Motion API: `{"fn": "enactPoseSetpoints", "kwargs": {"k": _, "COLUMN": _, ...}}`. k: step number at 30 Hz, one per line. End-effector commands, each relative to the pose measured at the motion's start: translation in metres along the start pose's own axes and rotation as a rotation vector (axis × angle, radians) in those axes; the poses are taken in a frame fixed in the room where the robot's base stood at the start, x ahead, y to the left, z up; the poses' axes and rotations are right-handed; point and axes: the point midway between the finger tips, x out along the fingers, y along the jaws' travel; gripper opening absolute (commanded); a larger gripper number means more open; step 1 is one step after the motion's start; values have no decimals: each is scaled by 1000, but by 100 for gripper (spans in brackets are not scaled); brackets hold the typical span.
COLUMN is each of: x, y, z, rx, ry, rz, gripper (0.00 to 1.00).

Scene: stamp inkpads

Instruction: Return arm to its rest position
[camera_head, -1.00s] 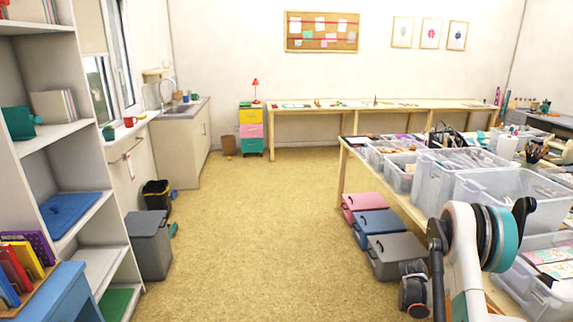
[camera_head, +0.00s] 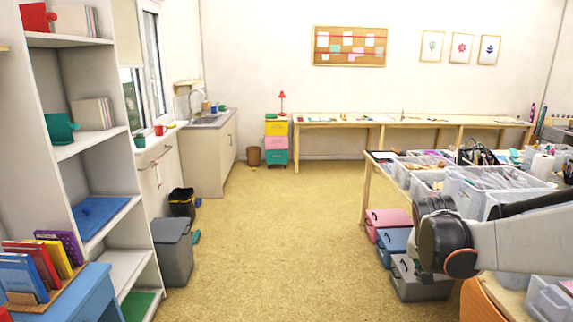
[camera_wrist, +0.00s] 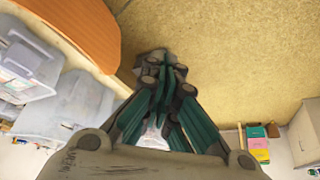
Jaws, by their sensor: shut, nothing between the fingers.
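In the wrist view my gripper (camera_wrist: 163,72) has dark grey and green fingers drawn together with nothing between them. It is over the tan floor (camera_wrist: 220,60), beside an orange curved edge (camera_wrist: 75,30). In the head view my arm reaches in from the right edge, with a dark round joint at its left end in front of the bins and table. The gripper itself cannot be made out in the head view.
Clear bins (camera_head: 475,185) crowd the right table, with pink (camera_head: 388,218) and grey (camera_head: 415,283) boxes below. An orange chair part (camera_head: 480,303) is at bottom right. A shelf (camera_head: 100,150) and a blue table (camera_head: 85,296) stand left. The middle floor is free.

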Motion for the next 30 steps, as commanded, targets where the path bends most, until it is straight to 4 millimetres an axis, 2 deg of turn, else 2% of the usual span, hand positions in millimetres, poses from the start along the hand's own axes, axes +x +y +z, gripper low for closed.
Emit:
{"fn": "enactPoseSetpoints", "kwargs": {"k": 1, "x": -18, "y": -1, "z": 10, "rx": -30, "ry": 4, "rz": -18, "gripper": 0}}
{"fn": "enactPoseSetpoints", "kwargs": {"k": 6, "x": -66, "y": -4, "z": 42, "rx": -130, "ry": 21, "rz": -80, "gripper": 0}}
{"fn": "enactPoseSetpoints", "kwargs": {"k": 15, "x": -130, "y": 2, "z": 109, "rx": -299, "ry": 63, "rz": -183, "gripper": 0}}
{"fn": "enactPoseSetpoints", "kwargs": {"k": 22, "x": -161, "y": 11, "z": 165, "rx": -426, "ry": 103, "rz": -258, "gripper": 0}}
{"fn": "enactPoseSetpoints", "kwargs": {"k": 27, "x": -172, "y": 17, "z": 201, "rx": -504, "ry": 133, "rz": -305, "gripper": 0}}
{"fn": "enactPoseSetpoints", "kwargs": {"k": 30, "x": -175, "y": 20, "z": 215, "rx": -534, "ry": 145, "rz": -323, "gripper": 0}}
